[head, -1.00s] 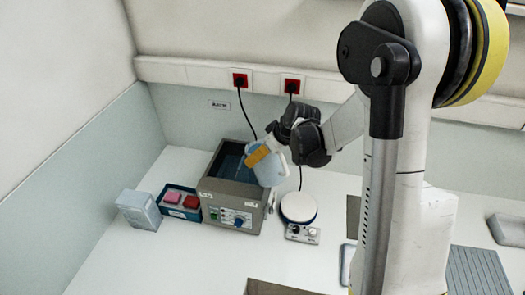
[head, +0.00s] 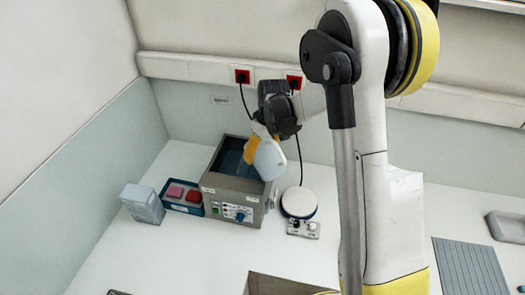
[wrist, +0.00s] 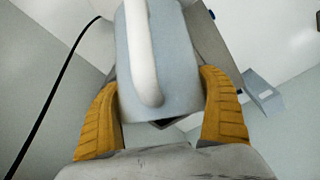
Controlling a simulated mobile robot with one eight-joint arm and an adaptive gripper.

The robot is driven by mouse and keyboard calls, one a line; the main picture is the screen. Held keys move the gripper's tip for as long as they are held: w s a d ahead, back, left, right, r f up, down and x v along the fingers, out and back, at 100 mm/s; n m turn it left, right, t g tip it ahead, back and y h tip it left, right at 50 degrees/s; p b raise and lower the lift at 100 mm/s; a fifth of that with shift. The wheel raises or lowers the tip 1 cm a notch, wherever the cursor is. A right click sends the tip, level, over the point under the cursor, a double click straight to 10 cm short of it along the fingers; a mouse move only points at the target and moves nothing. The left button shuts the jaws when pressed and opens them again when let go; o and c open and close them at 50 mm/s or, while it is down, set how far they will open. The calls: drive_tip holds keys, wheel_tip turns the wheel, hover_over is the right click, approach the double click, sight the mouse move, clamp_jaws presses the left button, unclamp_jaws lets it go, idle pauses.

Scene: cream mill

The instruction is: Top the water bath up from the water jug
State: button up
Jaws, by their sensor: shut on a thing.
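The water bath (head: 218,190) is a grey metal box with a dial and a green switch on its front. Its open top shows a dark blue inside. The pale blue-white water jug (head: 269,160) is tilted, over or just beside the bath's right rim in the head view. My gripper (head: 252,149) is shut on the jug with its yellow fingers. In the wrist view the jug (wrist: 178,85) sits between both fingers, its white handle facing the camera. The jug's mouth and any stream of water cannot be made out.
A round white-topped stirrer (head: 298,203) stands right of the bath. A blue tray (head: 182,208) with pink and red blocks and a grey box (head: 142,204) stand left. Cords hang from red wall sockets (head: 242,76) behind. The front bench is mostly clear.

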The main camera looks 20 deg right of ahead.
sight(266, 141)
drive_tip(key=shift+w+a+r+g+h+b, duration=0.15)
drive_tip(key=shift+w+g+h+b, duration=0.15)
drive_tip(key=shift+g, duration=0.45)
drive_tip(key=shift+w+a+r+g+h+b, duration=0.1)
drive_tip(key=shift+w+g+h+b, duration=0.1)
drive_tip(key=shift+w+g+h, duration=0.4)
drive_tip(key=shift+s, duration=0.25)
idle(3.2)
drive_tip(key=t, duration=0.1)
drive_tip(key=s+r+t+y+b, duration=0.1)
drive_tip(key=t+y, duration=0.1)
drive_tip(key=shift+s+d+r+t, duration=0.25)
drive_tip(key=shift+d+r, duration=0.05)
drive_tip(key=shift+d, duration=0.05)
drive_tip(key=t+y+b, duration=0.1)
drive_tip(key=r+t+b, duration=0.1)
drive_tip(key=t, duration=0.1)
drive_tip(key=shift+s+d+y+b, duration=0.2)
drive_tip(key=shift+s+y+b, duration=0.2)
drive_tip(key=shift+s+d+r+t+y+b, duration=0.15)
drive_tip(key=shift+r+t+y+b, duration=0.2)
drive_tip(key=shift+t+b, duration=0.25)
drive_tip(key=shift+s+r+t+y+b, duration=0.1)
drive_tip(key=shift+r+t+y+b, duration=0.2)
drive_tip(key=shift+t+b, duration=0.3)
drive_tip(key=shift+r+t, duration=0.25)
drive_tip(key=shift+t, duration=0.15)
drive_tip(key=shift+w+r+y, duration=0.1)
drive_tip(key=shift+r+y, duration=0.15)
drive_tip(key=shift+r, duration=0.05)
